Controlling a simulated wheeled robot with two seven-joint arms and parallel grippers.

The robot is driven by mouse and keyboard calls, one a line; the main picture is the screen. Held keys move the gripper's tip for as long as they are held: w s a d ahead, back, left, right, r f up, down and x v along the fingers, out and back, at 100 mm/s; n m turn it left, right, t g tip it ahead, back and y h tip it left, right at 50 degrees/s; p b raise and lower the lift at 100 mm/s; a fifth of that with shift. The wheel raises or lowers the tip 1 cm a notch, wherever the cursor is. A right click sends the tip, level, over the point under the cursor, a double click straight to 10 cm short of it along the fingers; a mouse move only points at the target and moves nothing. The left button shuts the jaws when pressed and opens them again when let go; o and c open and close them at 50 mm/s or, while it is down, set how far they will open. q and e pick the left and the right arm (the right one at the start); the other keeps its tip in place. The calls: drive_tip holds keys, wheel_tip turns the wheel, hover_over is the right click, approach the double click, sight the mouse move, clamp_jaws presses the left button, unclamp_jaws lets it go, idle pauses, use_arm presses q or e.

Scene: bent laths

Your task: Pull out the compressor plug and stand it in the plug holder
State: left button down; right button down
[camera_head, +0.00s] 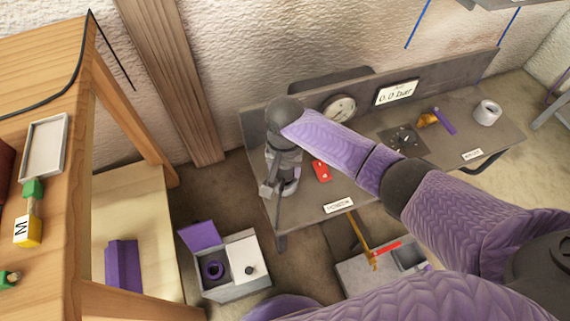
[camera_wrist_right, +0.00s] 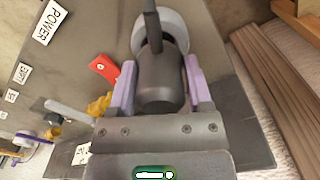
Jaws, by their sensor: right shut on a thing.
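My right gripper (camera_head: 282,172) is at the left end of the grey bench. In the right wrist view its two purple fingers (camera_wrist_right: 161,85) are shut on a dark grey cylindrical plug (camera_wrist_right: 160,80), with a dark cable (camera_wrist_right: 151,22) running from its far end. A pale round ring (camera_wrist_right: 178,28) shows behind the plug; I cannot tell whether the plug is inside it or above it. A pale hollow cylinder (camera_head: 487,112), possibly the plug holder, stands at the bench's right end. My left gripper is not in view.
A red switch (camera_head: 321,170) and a POWER label (camera_wrist_right: 47,23) are near the plug. A gauge (camera_head: 340,108) and a "0.0 bar" display (camera_head: 397,92) are on the back panel. A dark plate (camera_head: 405,152) and a brass-and-purple piece (camera_head: 428,120) lie towards the holder. Boxes (camera_head: 235,285) stand below.

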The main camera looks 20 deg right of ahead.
drive_tip(key=shift+f, duration=0.1)
idle(0.3)
drive_tip(key=shift+f, duration=0.35)
drive_tip(key=shift+f, duration=0.2)
idle(0.4)
drive_tip(key=shift+f, duration=0.3)
idle(0.3)
unclamp_jaws()
idle(0.4)
